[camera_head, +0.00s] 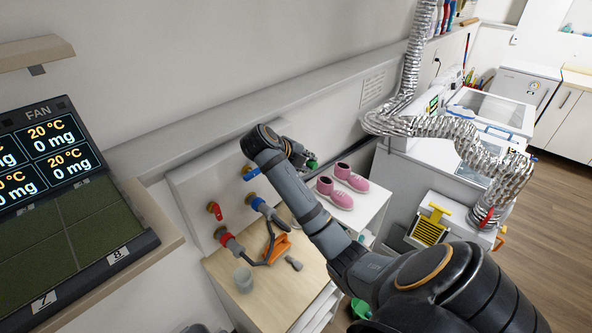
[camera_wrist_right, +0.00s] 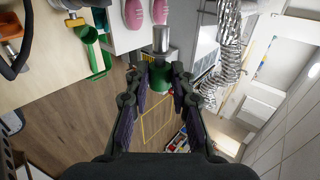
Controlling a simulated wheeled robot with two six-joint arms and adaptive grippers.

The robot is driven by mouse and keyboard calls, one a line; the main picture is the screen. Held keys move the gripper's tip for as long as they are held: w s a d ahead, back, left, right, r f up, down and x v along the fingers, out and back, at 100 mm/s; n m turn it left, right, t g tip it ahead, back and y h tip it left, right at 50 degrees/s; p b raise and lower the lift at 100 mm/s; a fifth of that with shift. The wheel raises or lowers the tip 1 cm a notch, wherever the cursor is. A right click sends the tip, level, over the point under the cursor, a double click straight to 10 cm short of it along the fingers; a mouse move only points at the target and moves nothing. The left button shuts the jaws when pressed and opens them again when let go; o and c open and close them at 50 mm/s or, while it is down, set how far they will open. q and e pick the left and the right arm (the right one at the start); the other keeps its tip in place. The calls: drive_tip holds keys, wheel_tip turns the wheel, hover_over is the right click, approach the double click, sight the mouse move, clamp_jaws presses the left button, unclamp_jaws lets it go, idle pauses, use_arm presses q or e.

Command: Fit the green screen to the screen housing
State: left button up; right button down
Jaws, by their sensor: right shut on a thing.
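My right gripper (camera_wrist_right: 158,78) is shut on a green piece (camera_wrist_right: 160,80) with a silver cylindrical end (camera_wrist_right: 161,40) pointing away from the wrist; this looks like the green screen. In the head view, my right gripper (camera_head: 303,156) is beyond the grey arm, near the wall, with a bit of the green piece (camera_head: 312,162) showing past it. I cannot pick out the screen housing for sure. My left gripper is not in view.
Pink shoes (camera_head: 335,193) stand on a white cabinet. A silver foil duct (camera_head: 450,128) hangs at the right. Another green item (camera_wrist_right: 95,50) is beside the bench.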

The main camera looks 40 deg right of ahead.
drive_tip(key=shift+s, duration=0.25)
drive_tip(key=shift+w+b, duration=0.1)
drive_tip(key=shift+b, duration=0.3)
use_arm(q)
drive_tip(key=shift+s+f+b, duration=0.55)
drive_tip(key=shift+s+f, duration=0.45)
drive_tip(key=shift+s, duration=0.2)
use_arm(e)
drive_tip(key=w, duration=0.6)
drive_tip(key=shift+a, duration=0.3)
use_arm(q)
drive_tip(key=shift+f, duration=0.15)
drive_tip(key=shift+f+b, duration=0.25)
drive_tip(key=shift+b, duration=0.1)
use_arm(e)
drive_tip(key=shift+s, duration=0.1)
